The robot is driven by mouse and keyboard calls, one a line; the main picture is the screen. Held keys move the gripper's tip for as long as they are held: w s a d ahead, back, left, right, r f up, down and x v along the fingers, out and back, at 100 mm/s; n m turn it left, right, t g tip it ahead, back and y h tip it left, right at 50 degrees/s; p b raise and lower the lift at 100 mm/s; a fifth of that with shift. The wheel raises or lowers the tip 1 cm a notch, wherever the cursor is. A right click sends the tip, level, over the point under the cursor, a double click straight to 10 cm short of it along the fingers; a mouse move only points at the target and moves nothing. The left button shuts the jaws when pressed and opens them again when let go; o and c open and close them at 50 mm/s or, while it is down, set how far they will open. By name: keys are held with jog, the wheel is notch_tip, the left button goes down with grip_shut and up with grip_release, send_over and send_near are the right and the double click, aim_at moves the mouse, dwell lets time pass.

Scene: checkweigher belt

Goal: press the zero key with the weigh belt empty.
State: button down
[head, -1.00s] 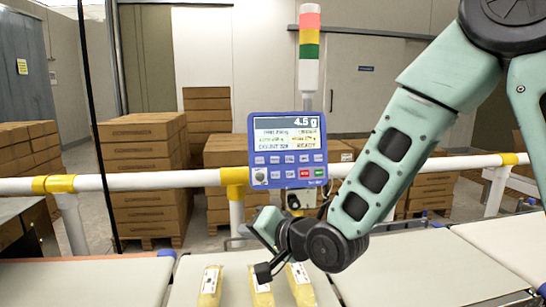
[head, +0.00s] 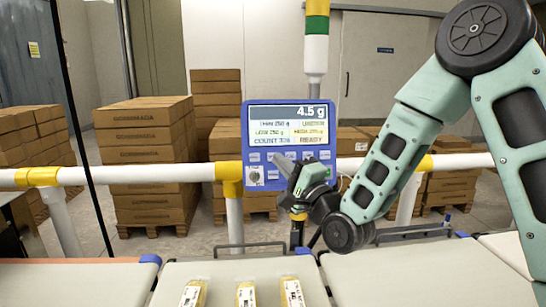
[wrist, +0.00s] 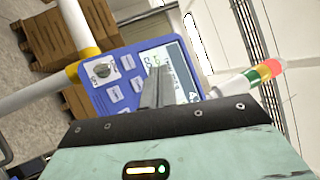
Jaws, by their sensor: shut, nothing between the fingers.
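The blue weigher panel (head: 247,130) stands on a post behind the belts, its screen reading 4.5 g. Below the screen are rows of small keys; their labels are too small to read, so I cannot tell which is zero. My gripper (head: 283,166) is shut and empty, its tips in front of the key rows, hiding several keys. In the wrist view the shut fingers (wrist: 155,86) overlap the panel's screen (wrist: 178,75) and keys. I cannot tell whether they touch. The middle belt (head: 215,270) carries three yellow packs (head: 245,294) with white labels at the picture's bottom edge.
A white rail with yellow joints (head: 150,173) runs behind the belts at panel height. A light tower (head: 316,45) rises behind the panel. Stacked cartons (head: 145,165) stand beyond the rail. A low dark bracket (head: 250,246) sits at the middle belt's far edge.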

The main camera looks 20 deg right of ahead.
jog(key=shift+w, duration=0.1)
jog(key=b, duration=0.1)
send_near(270, 153)
notch_tip(270, 153, up, 3)
jog(key=w+a, duration=0.2)
jog(key=a, duration=0.1)
jog(key=shift+w+d+f, duration=0.1)
jog(key=shift+w+d, duration=0.05)
jog(key=shift+w, duration=0.35)
jog(key=shift+w+d+f, duration=0.15)
jog(key=shift+w+d, duration=0.05)
jog(key=shift+w, duration=0.35)
jog(key=shift+w+f+b, duration=0.1)
jog(key=shift+w+b, duration=0.05)
jog(key=shift+b, duration=0.15)
dwell(0.8)
jog(key=shift+w, duration=0.25)
jog(key=shift+w+d+f, duration=0.15)
jog(key=shift+w, duration=0.25)
dwell(0.7)
jog(key=shift+s, duration=0.1)
jog(key=shift+s+r+b, duration=0.25)
jog(key=shift+s+b, duration=0.05)
jog(key=shift+s, duration=0.4)
jog(key=shift+s+a, duration=0.1)
jog(key=shift+a, duration=0.1)
